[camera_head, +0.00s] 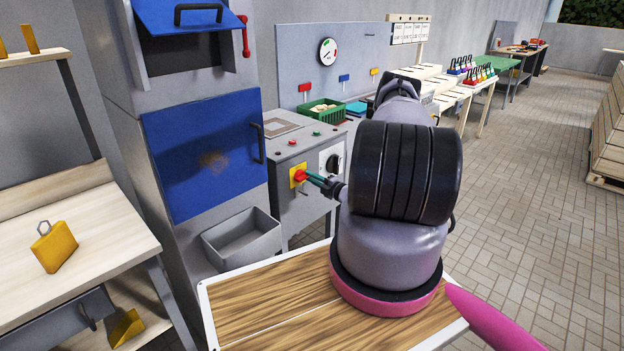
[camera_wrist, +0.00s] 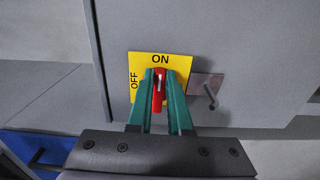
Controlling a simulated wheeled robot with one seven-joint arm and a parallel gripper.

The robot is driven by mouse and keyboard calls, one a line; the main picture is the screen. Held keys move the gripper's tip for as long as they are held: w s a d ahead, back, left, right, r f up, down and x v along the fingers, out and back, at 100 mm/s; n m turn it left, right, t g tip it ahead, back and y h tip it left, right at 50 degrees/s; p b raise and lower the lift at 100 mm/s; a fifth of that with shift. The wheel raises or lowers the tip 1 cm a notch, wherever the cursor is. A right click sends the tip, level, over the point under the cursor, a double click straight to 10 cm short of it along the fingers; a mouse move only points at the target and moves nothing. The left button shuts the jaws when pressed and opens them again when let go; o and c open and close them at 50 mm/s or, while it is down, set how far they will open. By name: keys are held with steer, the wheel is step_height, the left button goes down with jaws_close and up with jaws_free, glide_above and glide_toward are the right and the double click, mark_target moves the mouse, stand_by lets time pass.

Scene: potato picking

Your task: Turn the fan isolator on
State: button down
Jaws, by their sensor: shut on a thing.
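The fan isolator is a red handle (camera_wrist: 159,88) on a yellow plate (camera_wrist: 176,61) on a grey cabinet front. The plate reads ON at its top and OFF, turned sideways, at its left. The red handle stands about upright, its pale mark towards ON. My gripper (camera_wrist: 160,80) has its two green fingers shut on the handle, one on each side; they hide part of it and the plate's lower part. In the head view, the yellow plate (camera_head: 293,183) shows on the cabinet's left front, with my gripper (camera_head: 306,177) reaching it from the right.
A small grey plate with a hook (camera_wrist: 209,92) is right of the isolator. A black rotary knob (camera_head: 333,163) is on the same cabinet. A grey tray (camera_head: 241,240) juts out at the left, near a blue door (camera_head: 205,150). Paved floor is open at the right.

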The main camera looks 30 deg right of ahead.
steer(key=c, duration=0.8)
jaws_free()
steer(key=shift+c, duration=0.2)
steer(key=v, duration=1)
steer(key=shift+s, duration=0.4)
steer(key=shift+d, duration=0.15)
